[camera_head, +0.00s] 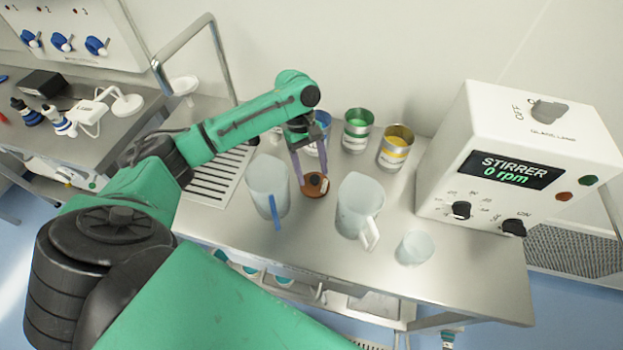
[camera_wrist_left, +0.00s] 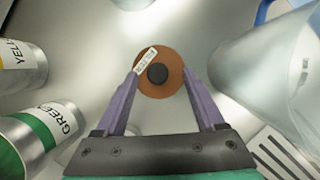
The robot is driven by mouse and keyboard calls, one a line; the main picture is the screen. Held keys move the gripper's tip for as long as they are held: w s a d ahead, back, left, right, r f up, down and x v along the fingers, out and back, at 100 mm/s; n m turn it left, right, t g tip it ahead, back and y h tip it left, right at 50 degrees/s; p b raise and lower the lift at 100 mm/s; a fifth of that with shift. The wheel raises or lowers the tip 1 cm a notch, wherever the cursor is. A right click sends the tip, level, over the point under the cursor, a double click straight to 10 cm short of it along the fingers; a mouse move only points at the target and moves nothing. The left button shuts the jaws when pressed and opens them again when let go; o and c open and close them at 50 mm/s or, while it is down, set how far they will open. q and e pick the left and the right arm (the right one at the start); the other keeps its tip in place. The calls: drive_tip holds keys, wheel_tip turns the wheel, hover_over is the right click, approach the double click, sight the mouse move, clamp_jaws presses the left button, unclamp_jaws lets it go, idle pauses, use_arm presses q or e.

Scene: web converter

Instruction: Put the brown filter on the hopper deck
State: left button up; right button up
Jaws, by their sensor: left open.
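The brown filter (camera_head: 316,187) is a flat brown disc with a dark knob and a small white label. It lies on the metal table between two large clear jugs. In the left wrist view the filter (camera_wrist_left: 172,87) is at upper centre. My left gripper (camera_head: 311,178) points down over the filter, and its purple fingers are apart, one on each side of the disc. In the wrist view the gripper (camera_wrist_left: 161,75) is open with the knob between its fingertips; I cannot tell whether they touch the disc. I cannot identify the hopper deck. My right gripper is not in view.
A clear jug (camera_head: 262,183) with a blue handle stands left of the filter, another jug (camera_head: 358,205) right. A green can (camera_head: 357,132) and a yellow can (camera_head: 395,150) stand behind. A small beaker (camera_head: 414,247) and the white stirrer unit (camera_head: 500,130) are further right.

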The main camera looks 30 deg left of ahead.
use_arm(q)
drive_tip(key=shift+s+d+f, duration=0.15)
drive_tip(key=shift+s+f, duration=0.1)
drive_tip(key=shift+f, duration=0.25)
drive_tip(key=shift+w+d, duration=0.1)
drive_tip(key=shift+w, duration=0.1)
clamp_jaws()
